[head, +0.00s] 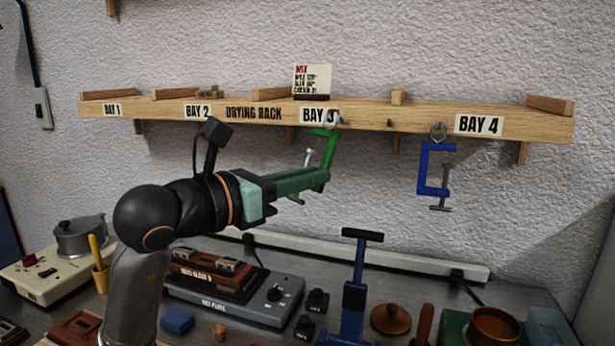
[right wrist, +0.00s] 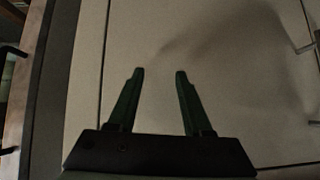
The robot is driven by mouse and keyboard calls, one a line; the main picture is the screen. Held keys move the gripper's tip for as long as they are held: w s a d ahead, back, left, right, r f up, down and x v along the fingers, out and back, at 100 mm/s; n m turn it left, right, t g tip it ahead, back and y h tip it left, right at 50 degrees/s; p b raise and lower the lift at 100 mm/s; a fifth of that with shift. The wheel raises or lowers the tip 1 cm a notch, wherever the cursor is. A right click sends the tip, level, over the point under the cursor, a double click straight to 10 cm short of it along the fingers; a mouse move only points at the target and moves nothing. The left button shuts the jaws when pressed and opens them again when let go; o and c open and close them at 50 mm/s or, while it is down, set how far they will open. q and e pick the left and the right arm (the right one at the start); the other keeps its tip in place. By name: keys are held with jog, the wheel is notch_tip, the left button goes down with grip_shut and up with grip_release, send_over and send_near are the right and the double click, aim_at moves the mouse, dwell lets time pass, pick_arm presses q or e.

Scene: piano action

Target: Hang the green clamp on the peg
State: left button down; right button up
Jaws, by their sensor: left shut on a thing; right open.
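The green clamp (head: 327,147) is upright in front of the drying rack (head: 275,114), with its metal ring (head: 332,118) at the top overlapping the BAY 3 label. My left gripper (head: 318,180) is shut on the lower part of the clamp. A small dark peg (head: 389,122) sticks out of the rack's front edge, right of the clamp. I cannot tell whether the ring is around a peg, as any peg behind it is hard to make out. My right gripper (right wrist: 159,72) is open and empty in the right wrist view.
A blue clamp (head: 424,170) hangs by its ring near the BAY 4 label (head: 479,124). A card (head: 312,80) stands on the rack. The bench below holds a hot plate (head: 225,305), a pot (head: 80,238) and a blue stand (head: 355,290).

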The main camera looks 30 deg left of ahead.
pick_arm(q)
jog(key=shift+w+a+f+p, duration=0.15)
jog(key=shift+w+a, duration=0.1)
jog(key=shift+w, duration=0.85)
jog(key=shift+w+a+f+p, duration=0.15)
jog(key=shift+w+a, duration=0.15)
jog(key=shift+w, duration=0.75)
jog(key=shift+w+a+p, duration=0.15)
jog(key=shift+w+a, duration=0.1)
jog(key=shift+w, duration=0.85)
jog(key=shift+w+a+f+b, duration=0.15)
jog(key=shift+w+f+b, duration=0.4)
jog(key=shift+w, duration=0.05)
jog(key=c, duration=0.8)
grip_release()
jog(key=shift+o, duration=0.2)
jog(key=shift+f, duration=0.1)
jog(key=shift+s, duration=0.15)
